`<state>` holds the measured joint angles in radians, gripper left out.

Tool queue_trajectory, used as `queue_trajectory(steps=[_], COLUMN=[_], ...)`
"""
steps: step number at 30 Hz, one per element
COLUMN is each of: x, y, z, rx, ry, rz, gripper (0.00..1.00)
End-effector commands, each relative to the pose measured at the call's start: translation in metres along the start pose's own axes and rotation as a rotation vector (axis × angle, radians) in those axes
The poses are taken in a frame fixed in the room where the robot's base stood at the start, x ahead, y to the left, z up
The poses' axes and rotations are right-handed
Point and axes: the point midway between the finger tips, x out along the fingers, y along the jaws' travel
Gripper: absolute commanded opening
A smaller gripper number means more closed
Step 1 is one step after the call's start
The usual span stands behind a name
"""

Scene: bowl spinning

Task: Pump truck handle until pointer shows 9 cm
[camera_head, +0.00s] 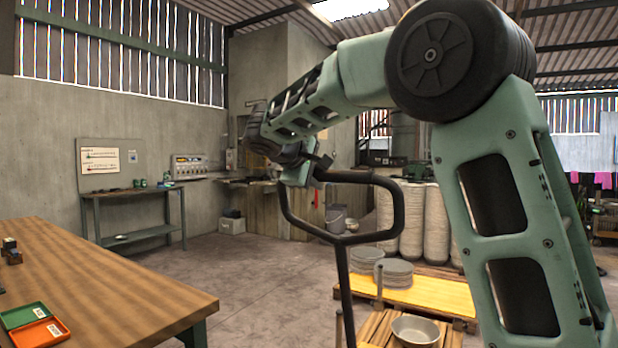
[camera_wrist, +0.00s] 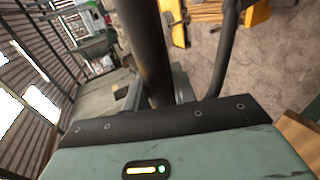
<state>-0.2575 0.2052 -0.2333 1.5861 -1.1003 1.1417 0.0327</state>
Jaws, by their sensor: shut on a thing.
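The truck handle (camera_head: 397,205) is a black looped bar on a long dark shaft, standing nearly upright in the head view. My gripper (camera_head: 312,176) is shut on the upper left of the handle loop. In the wrist view, the thick dark handle bar (camera_wrist: 143,45) runs up from my gripper (camera_wrist: 160,95), and a thinner part of the loop curves up to its right. The yellow truck deck (camera_head: 428,293) lies low behind the handle, with stacks of grey discs on it. I cannot make out a pointer or a scale in either view.
A wooden table (camera_head: 110,275) with green and orange trays fills the left front. A metal bowl (camera_head: 416,330) sits on wooden slats at the bottom. Tall pale rolls (camera_head: 412,220) stand behind the truck. A workbench (camera_head: 130,192) is at the back wall. Open concrete floor lies between.

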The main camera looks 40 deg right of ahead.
Motion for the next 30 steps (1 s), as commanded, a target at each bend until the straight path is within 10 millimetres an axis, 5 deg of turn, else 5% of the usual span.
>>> queue_trajectory(steps=[15,30], x=[0.063,0.078], y=[0.057,0.069], z=[0.000,0.000], rx=[-0.002,-0.001], ry=[-0.002,-0.002], rz=[-0.002,0.000], gripper=[0.12,0.12])
